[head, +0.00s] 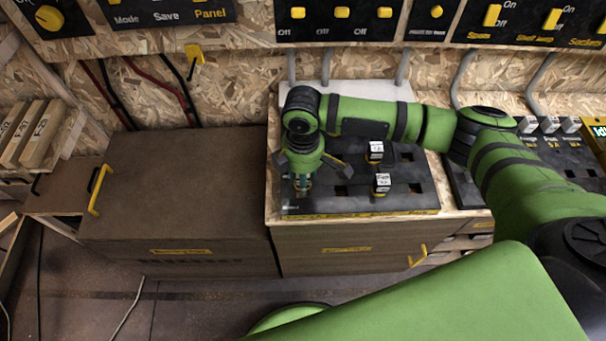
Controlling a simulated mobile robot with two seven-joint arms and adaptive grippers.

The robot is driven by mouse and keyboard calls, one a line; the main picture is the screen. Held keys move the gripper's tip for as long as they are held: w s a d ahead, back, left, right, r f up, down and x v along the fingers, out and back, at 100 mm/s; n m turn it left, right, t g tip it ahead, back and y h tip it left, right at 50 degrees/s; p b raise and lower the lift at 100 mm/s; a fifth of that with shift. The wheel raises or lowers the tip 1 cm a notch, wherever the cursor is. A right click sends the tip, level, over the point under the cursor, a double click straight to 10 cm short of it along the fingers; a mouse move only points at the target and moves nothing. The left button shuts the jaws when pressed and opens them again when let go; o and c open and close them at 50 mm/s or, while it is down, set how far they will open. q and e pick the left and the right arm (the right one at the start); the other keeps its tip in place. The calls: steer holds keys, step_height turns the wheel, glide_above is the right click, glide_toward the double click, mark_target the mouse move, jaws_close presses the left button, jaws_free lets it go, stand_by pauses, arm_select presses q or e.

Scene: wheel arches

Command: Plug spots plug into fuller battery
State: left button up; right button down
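My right arm comes in from the right, and its gripper (302,184) points down over the left part of a black socket panel (415,190) on the wooden counter. Its fingertips are small and partly hidden, so I cannot tell whether they hold a plug. Two dark plugs with white labelled tops stand on this panel right of the gripper: an upper plug (376,151) and a lower plug (382,184). Their labels are too small to read. Empty dark sockets show beside them. I cannot tell which plug is the spots plug, nor identify the batteries. My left gripper is not in view.
Several more white-topped plugs (549,124) stand on another black panel at the right. Black switch panels (340,22) with yellow knobs line the wall above. A brown cabinet (180,190) with a clear top stands at left, beside wooden slats (40,135).

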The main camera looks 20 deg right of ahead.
steer(key=shift+f, duration=0.45)
steer(key=shift+p, duration=0.5)
steer(key=shift+f, duration=0.25)
steer(key=shift+f, duration=0.55)
steer(key=shift+f, duration=0.35)
stand_by(0.3)
steer(key=shift+f, duration=0.3)
steer(key=shift+f, duration=0.15)
stand_by(0.8)
